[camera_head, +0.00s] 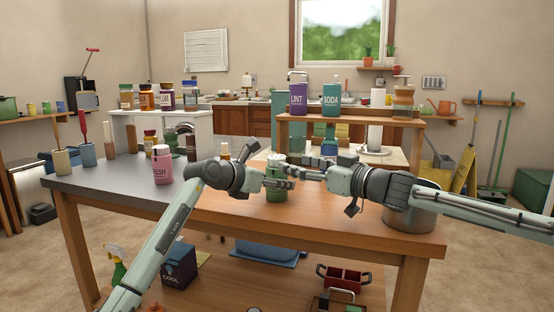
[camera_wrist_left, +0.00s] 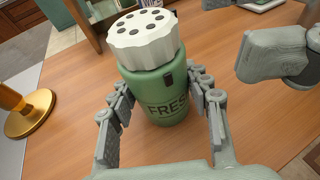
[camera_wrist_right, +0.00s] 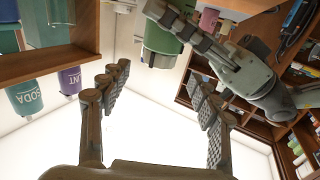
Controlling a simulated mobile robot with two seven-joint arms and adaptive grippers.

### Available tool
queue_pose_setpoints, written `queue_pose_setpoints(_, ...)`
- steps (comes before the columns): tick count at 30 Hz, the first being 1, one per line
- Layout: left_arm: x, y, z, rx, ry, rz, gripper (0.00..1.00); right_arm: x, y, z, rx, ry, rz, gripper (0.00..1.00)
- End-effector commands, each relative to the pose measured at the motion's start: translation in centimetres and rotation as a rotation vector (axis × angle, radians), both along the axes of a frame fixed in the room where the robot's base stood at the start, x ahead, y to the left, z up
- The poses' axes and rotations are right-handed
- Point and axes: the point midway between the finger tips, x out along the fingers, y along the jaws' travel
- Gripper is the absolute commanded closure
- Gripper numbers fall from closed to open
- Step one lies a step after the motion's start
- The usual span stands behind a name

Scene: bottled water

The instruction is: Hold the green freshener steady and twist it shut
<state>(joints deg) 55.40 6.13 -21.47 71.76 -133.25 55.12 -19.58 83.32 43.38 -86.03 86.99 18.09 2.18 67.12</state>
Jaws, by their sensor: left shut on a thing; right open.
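The green freshener (camera_wrist_left: 155,92) is a jar with dark lettering and a white ridged cap (camera_wrist_left: 146,38) with several dark holes. It stands on the wooden table in the left wrist view. My left gripper (camera_wrist_left: 160,100) is shut around the jar's body, below the cap. In the head view the jar (camera_head: 276,195) is partly hidden by my grippers. My right gripper (camera_head: 303,171) is open near the jar's top, coming from the right. In the right wrist view its fingers (camera_wrist_right: 160,85) are spread and empty, with the green jar (camera_wrist_right: 163,40) beyond them.
A pink bottle (camera_head: 163,170) stands on the table to the left. A metal pot (camera_head: 412,212) stands at the right end, under my right arm. A raised shelf behind holds a purple bottle (camera_head: 298,100) and a teal bottle (camera_head: 331,100). The table's front is clear.

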Motion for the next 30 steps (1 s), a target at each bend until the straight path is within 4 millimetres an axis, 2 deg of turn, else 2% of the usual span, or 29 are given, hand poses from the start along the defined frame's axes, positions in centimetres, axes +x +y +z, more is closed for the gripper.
queue_pose_setpoints(3, 0.0, 0.0, 0.0, 0.001, 0.001, 0.001, 0.77, 1.8, 2.0, 0.0, -0.001, -0.001, 0.000, 0.38)
queue_pose_setpoints(10, 0.0, 0.0, 0.0, 0.001, 0.001, 0.001, 0.77, 4.4, 4.5, 0.1, -0.001, -0.001, -0.001, 0.38)
queue_pose_setpoints(15, 0.0, 0.0, 0.0, 0.001, 0.001, 0.001, 0.77, 5.3, 5.3, 0.1, -0.001, -0.001, -0.002, 0.38)
queue_pose_setpoints(24, 0.0, 0.0, 0.0, 0.001, 0.001, 0.001, 0.77, 5.4, 5.4, 0.1, -0.001, -0.001, -0.002, 0.38)
queue_pose_setpoints(30, 0.0, 0.0, 0.0, 0.001, 0.001, 0.001, 0.77, 5.3, 5.4, 0.1, -0.001, -0.001, -0.002, 0.62)
